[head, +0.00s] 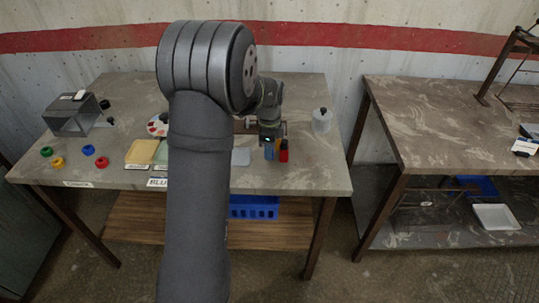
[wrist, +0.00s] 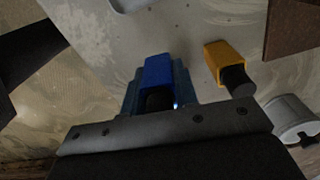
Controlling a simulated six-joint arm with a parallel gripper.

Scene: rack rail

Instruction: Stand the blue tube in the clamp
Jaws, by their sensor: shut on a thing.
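The blue tube (wrist: 158,70), with a dark end, is between the fingers of my gripper (wrist: 158,95) in the wrist view. My gripper is shut on it. In the head view the blue tube (head: 268,151) shows under my gripper (head: 269,136), near the right part of the table. I cannot tell whether it touches the tabletop. I cannot make out the clamp for sure; my arm hides part of the table.
An orange-yellow tube (wrist: 226,62) with a black cap stands close to the right of my gripper. A red tube (head: 284,151) is beside it. A grey box (head: 72,115) and coloured rings (head: 88,150) lie left.

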